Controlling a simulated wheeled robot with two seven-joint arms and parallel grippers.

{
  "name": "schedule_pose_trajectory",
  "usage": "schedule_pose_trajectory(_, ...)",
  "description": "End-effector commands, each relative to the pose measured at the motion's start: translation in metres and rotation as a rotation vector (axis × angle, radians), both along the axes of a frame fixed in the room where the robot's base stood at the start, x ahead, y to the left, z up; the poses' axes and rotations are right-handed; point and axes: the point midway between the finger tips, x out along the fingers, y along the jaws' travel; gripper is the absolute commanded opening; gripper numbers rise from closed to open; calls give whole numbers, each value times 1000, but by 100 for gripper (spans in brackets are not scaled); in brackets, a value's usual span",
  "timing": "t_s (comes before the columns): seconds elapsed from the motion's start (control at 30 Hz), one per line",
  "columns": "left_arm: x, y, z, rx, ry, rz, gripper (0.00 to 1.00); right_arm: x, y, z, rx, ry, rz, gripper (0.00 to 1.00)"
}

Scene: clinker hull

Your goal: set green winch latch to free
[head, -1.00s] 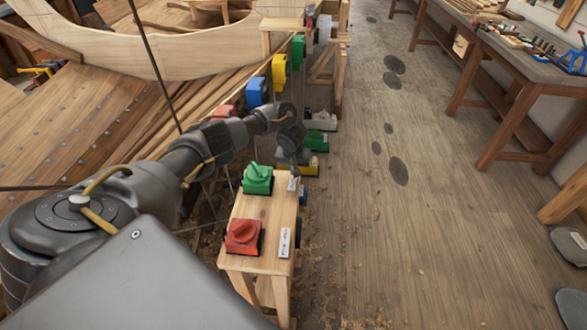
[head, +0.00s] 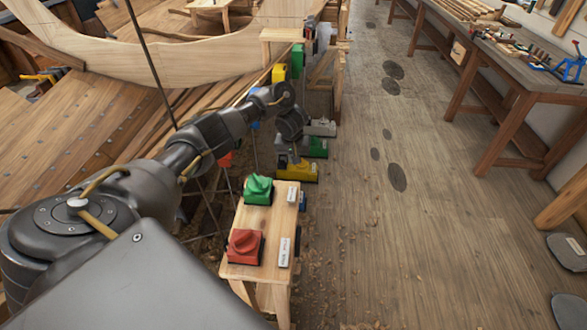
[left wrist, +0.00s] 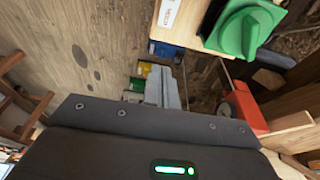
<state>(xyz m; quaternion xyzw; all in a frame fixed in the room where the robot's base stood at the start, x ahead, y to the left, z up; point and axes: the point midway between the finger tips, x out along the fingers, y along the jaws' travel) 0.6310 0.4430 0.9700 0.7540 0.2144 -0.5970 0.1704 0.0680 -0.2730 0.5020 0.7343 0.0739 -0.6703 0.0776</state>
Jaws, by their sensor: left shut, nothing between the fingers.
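The green latch (head: 258,190) is a square green block with a raised turning handle, on top of a small wooden stand. It also shows at the top right of the left wrist view (left wrist: 245,30). In the head view its handle lies at a slant. My left gripper (head: 293,158) hangs beyond the stand, above and apart from the latch, over a yellow floor unit. In the left wrist view its fingers (left wrist: 166,88) are shut and empty, to the lower left of the latch. The right gripper is not in view.
A red latch (head: 244,246) sits nearer on the same wooden stand (head: 248,222), with white label plates along the right edge. Yellow (head: 303,173) and green (head: 316,147) units stand on the floor beyond. The floor at right is open up to a workbench (head: 510,65).

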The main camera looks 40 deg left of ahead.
Motion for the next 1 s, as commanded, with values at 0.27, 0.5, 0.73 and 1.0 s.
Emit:
schedule_pose_trajectory(0.27,-1,0,36,1,0,0,0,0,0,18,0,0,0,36)
schedule_pose_trajectory(0.5,-1,0,36,1,0,0,0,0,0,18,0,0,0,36)
schedule_pose_trajectory(0.73,-1,0,36,1,0,0,0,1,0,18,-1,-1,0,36)
schedule_pose_trajectory(1.0,-2,-9,29,1,-4,-30,0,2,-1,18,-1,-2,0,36)
